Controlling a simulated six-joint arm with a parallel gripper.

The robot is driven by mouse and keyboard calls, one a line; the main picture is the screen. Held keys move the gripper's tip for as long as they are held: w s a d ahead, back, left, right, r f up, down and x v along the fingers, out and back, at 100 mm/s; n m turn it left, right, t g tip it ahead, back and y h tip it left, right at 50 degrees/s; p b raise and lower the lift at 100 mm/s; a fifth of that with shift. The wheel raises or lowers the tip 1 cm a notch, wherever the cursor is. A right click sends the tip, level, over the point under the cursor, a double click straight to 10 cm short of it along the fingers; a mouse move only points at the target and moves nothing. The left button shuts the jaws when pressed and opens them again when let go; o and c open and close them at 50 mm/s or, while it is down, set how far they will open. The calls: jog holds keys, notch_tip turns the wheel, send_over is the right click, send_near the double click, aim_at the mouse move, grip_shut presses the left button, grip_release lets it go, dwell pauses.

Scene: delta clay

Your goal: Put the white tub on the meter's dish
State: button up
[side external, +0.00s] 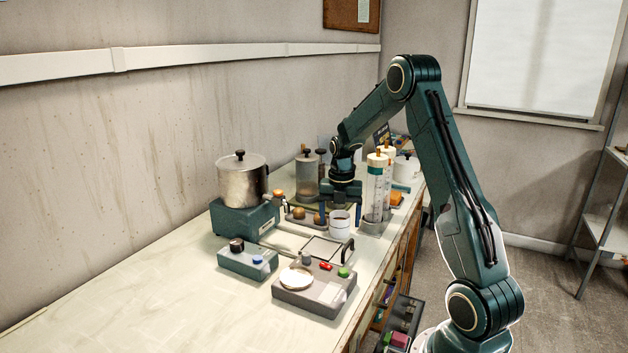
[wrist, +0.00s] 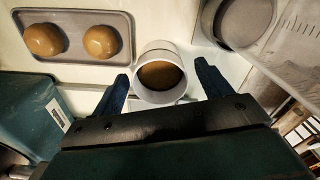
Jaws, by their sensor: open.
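The white tub (side external: 339,222) stands upright on the bench, and the wrist view looks down into it on brown contents (wrist: 161,75). My gripper (side external: 340,212) is open, pointing down at the tub. In the wrist view its blue fingers (wrist: 162,72) are on either side of the tub's near part, with a visible gap at each side. The meter (side external: 315,290) is a grey box with red and green buttons near the bench's front edge. Its round pale dish (side external: 296,277) is on top and looks empty.
A tray with two brown balls (wrist: 71,38) lies left of the tub. Clear cylinders (side external: 376,190) stand close on its right. A metal pot (side external: 242,178) sits on a green heater (side external: 244,219). A black-handled frame (side external: 322,247) lies between tub and meter. The bench's left front is clear.

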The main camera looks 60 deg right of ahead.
jog(key=c, duration=1.3)
jog(key=shift+o, duration=0.2)
jog(key=shift+r, duration=0.2)
notch_tip(320, 180, up, 20)
jog(key=shift+f, duration=0.15)
